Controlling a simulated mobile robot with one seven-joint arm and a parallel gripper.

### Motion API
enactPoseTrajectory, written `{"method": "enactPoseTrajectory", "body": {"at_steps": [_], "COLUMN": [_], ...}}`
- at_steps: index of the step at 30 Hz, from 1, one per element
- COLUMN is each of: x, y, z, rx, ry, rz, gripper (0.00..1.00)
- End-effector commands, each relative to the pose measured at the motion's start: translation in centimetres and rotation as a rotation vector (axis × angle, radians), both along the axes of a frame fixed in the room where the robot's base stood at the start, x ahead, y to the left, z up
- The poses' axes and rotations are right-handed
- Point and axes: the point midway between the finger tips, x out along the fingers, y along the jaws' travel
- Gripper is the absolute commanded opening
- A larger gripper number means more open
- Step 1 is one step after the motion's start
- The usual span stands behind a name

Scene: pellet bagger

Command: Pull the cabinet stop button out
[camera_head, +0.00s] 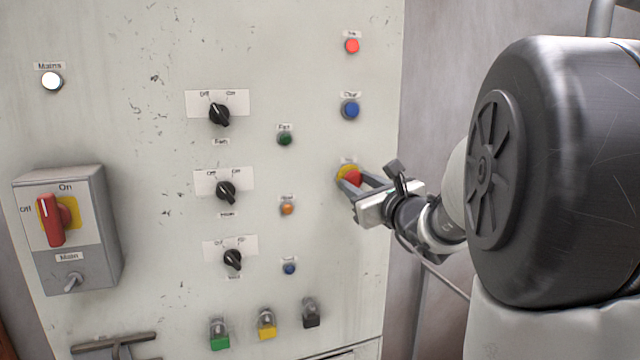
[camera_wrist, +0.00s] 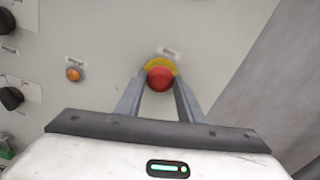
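The cabinet stop button (camera_head: 353,177) is a red mushroom head on a yellow round plate, on the right side of the pale cabinet front. It also shows in the wrist view (camera_wrist: 160,79), between the tips of my two fingers. My gripper (camera_head: 361,185) is at the button from the front right, with one finger on each side of the red head. In the wrist view the fingers (camera_wrist: 160,91) lean inward to the head's edges. I cannot tell whether they touch it or only stand around it.
A blue button (camera_head: 350,109) and a red lamp (camera_head: 351,46) sit above the stop button. An orange button (camera_head: 287,208) and black rotary switches (camera_head: 226,192) are to its left. A main switch box (camera_head: 70,230) juts out at far left. Wall lies right of the cabinet.

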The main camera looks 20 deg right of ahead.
Motion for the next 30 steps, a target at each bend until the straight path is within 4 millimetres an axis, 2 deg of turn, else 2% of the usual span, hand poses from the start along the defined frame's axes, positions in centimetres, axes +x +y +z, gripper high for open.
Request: {"method": "enactPoseTrajectory", "body": {"at_steps": [1, 3, 12, 19, 20, 22, 23, 30], "x": [0.0, 0.0, -1.2, -1.3, -1.3, -1.3, -1.3, -1.2], "y": [0.0, 0.0, 0.0, -0.1, -0.1, -0.1, -0.1, 0.0], "z": [0.0, 0.0, -0.2, -0.1, -0.1, -0.1, -0.1, 0.0], "rx": [0.000, 0.000, -0.002, 0.000, 0.000, 0.000, 0.000, 0.000], "ry": [0.000, 0.000, -0.001, 0.002, 0.003, 0.002, 0.002, 0.001], "rz": [0.000, 0.000, 0.000, 0.000, -0.001, 0.000, 0.000, 0.000], "gripper": [0.09, 0.00, 0.00, 0.00, 0.37, 0.49, 0.53, 0.53]}}
